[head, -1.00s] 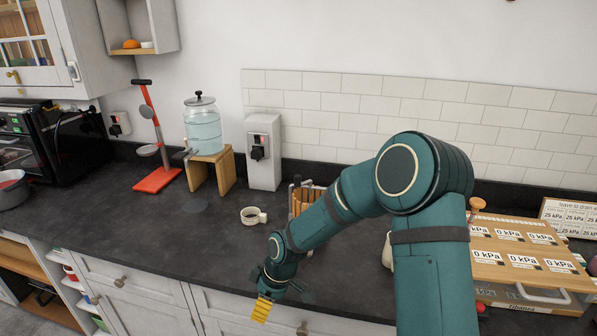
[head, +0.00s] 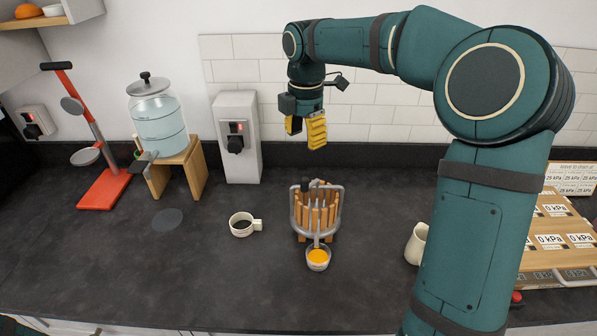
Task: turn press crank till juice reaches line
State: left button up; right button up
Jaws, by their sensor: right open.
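The press (head: 316,214) stands on the dark counter, a basket of wooden staves in a grey metal frame. Its crank (head: 305,186) sits on top, with a dark grip at the upper left. A small clear cup (head: 318,259) with orange juice stands in front of the press, below its spout. I cannot make out a line on the cup. My right gripper (head: 305,132), with yellow fingers, is open and empty. It points down above and behind the press, apart from it. My left gripper is not in view.
A white mug (head: 243,225) stands left of the press and a cream jug (head: 416,244) to its right, partly behind my arm. A water dispenser (head: 158,122) on a wooden stand and a red press tool (head: 103,187) are at left. The front counter is clear.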

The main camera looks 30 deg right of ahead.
aim_at(305, 179)
notch_tip(305, 179, down, 14)
jog(key=shift+s+r+b, duration=0.15)
jog(key=shift+b, duration=0.55)
jog(key=shift+o, duration=0.3)
grip_shut()
